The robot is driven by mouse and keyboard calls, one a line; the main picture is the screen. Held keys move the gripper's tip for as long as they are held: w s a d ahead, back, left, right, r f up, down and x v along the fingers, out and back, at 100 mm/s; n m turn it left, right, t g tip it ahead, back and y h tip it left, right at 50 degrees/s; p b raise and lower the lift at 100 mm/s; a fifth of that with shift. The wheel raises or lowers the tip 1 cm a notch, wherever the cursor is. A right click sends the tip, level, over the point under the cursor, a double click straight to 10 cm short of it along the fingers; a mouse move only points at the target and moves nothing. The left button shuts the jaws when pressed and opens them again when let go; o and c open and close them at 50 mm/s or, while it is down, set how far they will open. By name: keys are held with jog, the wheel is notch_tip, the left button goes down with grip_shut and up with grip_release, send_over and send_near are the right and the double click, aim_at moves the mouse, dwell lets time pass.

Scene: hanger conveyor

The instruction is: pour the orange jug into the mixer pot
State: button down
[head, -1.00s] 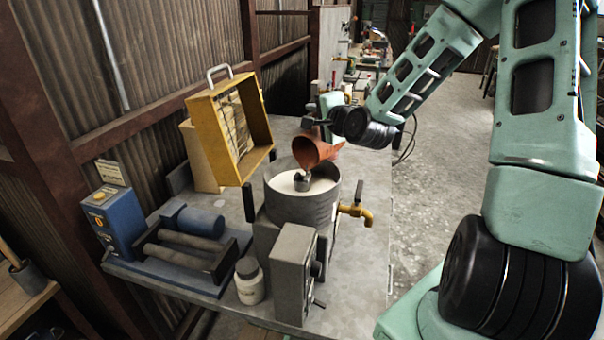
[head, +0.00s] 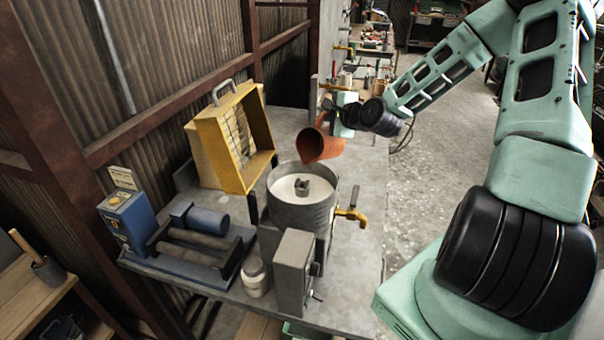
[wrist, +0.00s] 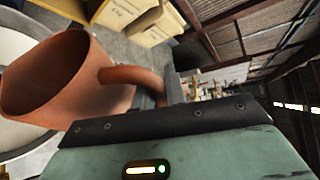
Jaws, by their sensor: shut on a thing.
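The orange jug (head: 320,147) is tilted beside and a little above the back right rim of the mixer pot, with its mouth toward the lower left. The grey mixer pot (head: 303,215) holds white liquid with a small grey fitting in the middle. My gripper (head: 338,112) is behind the jug and shut on its handle. In the wrist view the jug (wrist: 75,80) fills the left side, its handle running to the jaws, and part of the pot's rim shows behind it. I see no stream leaving the jug. The inside of the jug is mostly hidden.
A yellow guard frame (head: 240,140) stands left of the pot. A blue roller unit (head: 195,240), a white jar (head: 255,277) and a grey box (head: 294,272) are in front. A brass tap (head: 352,214) sticks out right of the pot.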

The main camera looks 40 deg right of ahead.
jog(key=shift+w+d+r+m+y+p, duration=0.1)
jog(key=shift+d+m+y+p, duration=0.2)
jog(key=shift+p, duration=0.65)
jog(key=shift+w+d+f+m+g+y, duration=0.15)
jog(key=shift+d+f+m+g+y, duration=0.3)
jog(key=shift+d+m, duration=0.35)
jog(key=shift+w+d+f+m+g+y, duration=0.15)
jog(key=shift+d+m+g+y, duration=0.15)
jog(key=shift+m+y, duration=0.2)
jog(key=shift+d+f+m+y, duration=0.2)
jog(key=shift+f+m+y, duration=0.45)
jog(key=shift+f+m, duration=0.4)
jog(key=shift+f+m+g+y, duration=0.35)
jog(key=shift+f+m+y, duration=0.2)
jog(key=shift+f, duration=0.1)
